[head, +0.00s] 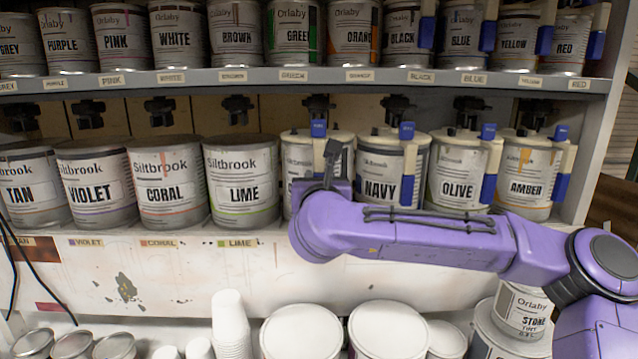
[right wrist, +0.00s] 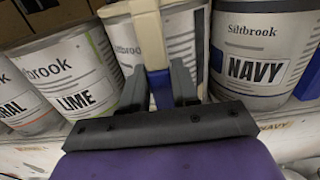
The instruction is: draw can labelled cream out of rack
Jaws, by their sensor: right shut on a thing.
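A Siltbrook can (head: 297,150) stands on the lower shelf between the lime and navy cans. Its name label is hidden behind my arm, so I cannot read whether it says cream. It also shows in the right wrist view (right wrist: 126,42), upright in its row. It has a pale handle with a blue part on its front (right wrist: 150,38). My right gripper (right wrist: 158,90) is shut on this handle, with one dark finger on each side. In the head view my right gripper (head: 328,172) is in front of the can. My left gripper is not in view.
The lime can (head: 240,165) stands close on the left and the navy can (head: 400,150) on the right. The upper shelf edge (head: 210,76) runs above the row. White lids (head: 300,330) and stacked cups (head: 229,320) are below, in front of the shelf.

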